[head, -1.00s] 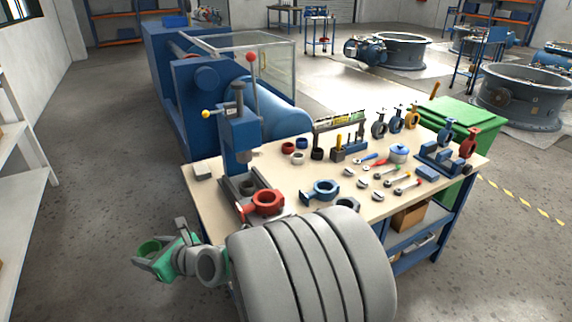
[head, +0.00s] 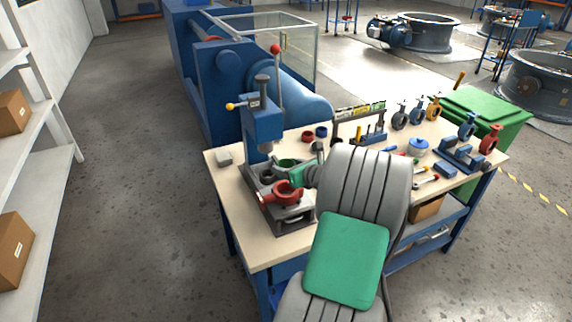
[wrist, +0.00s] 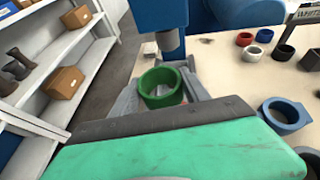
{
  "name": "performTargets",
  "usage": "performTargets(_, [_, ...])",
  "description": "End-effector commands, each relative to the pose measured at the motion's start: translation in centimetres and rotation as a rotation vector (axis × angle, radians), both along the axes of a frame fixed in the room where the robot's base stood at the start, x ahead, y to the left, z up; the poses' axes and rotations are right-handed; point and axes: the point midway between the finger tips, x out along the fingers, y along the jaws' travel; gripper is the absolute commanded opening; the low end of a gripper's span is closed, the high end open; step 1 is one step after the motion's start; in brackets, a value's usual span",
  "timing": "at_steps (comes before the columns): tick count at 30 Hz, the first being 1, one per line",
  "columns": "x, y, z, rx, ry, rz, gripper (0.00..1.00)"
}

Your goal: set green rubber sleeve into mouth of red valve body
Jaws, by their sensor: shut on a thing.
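The green rubber sleeve (wrist: 161,88) is an upright open ring between the grey fingers of my gripper (wrist: 163,92), which is shut on it. In the head view my gripper (head: 287,164) is over the table beside the blue press, and the sleeve there is hard to separate from the green hand. The red valve body (head: 288,193) lies on the grey base of the press, mouth upward. It appears just in front of and below my gripper. I cannot tell the height gap between sleeve and mouth.
The blue press (head: 262,125) with its ram and lever stands close behind my gripper. On the table (head: 235,211) are red and blue rings, a blue valve body (wrist: 286,114), tools and a rack of valves. White shelves (head: 40,160) stand at the left.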

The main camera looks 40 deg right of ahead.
Motion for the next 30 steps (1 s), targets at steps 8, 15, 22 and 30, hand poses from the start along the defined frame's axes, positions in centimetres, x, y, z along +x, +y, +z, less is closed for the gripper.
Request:
performTargets(8, [0.1, 0.1, -2.1, -0.001, -0.001, 0.001, 0.15])
performTargets(15, [0.1, 0.2, -4.0, -0.001, -0.001, 0.003, 0.15])
performTargets(22, [0.1, 0.2, -5.3, 0.0, 0.0, 0.003, 0.15])
performTargets(30, [0.1, 0.2, -5.6, -0.001, -0.001, 0.003, 0.15])
